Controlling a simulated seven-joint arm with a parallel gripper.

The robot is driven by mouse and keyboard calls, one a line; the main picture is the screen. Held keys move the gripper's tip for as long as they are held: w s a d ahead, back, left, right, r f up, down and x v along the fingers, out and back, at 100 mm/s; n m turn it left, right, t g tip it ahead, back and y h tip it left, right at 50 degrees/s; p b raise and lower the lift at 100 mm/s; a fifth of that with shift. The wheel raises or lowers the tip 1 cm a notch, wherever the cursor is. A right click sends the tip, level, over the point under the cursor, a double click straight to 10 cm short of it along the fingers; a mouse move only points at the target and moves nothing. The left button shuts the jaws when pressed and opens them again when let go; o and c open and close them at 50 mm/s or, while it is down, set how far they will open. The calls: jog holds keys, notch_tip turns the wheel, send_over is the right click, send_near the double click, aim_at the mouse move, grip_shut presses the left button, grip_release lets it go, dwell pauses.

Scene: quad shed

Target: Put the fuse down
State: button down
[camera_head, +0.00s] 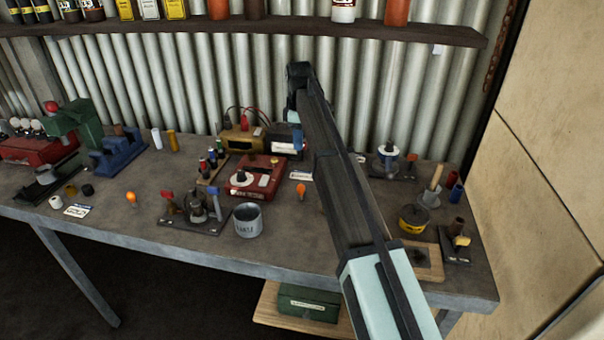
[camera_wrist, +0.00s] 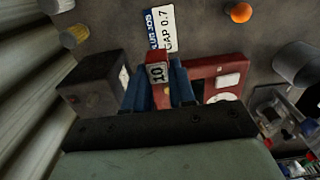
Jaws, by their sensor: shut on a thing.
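My gripper (camera_wrist: 158,88) has its two blue fingers shut on a small red fuse (camera_wrist: 157,72) with a white face marked 10. The fuse stands out between the fingertips in the wrist view. In the head view my gripper (camera_head: 297,138) is small and partly behind my arm, over the back middle of the workbench (camera_head: 325,235); I cannot make out the fuse there. Whether the fuse touches anything below is not clear.
A red instrument box (camera_head: 255,177) stands left of my gripper, with a brass-coloured box (camera_head: 242,138) behind it. An orange bulb (camera_head: 301,190) and a grey tin (camera_head: 248,220) stand nearer the front. A shelf (camera_head: 270,30) runs above.

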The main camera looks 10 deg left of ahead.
aim_at(299, 174)
jog(key=shift+f, duration=4.9)
jog(key=shift+f, duration=0.15)
jog(key=c, duration=0.9)
grip_release()
notch_tip(299, 174, up, 12)
jog(key=shift+r, duration=0.15)
jog(key=shift+o, duration=0.2)
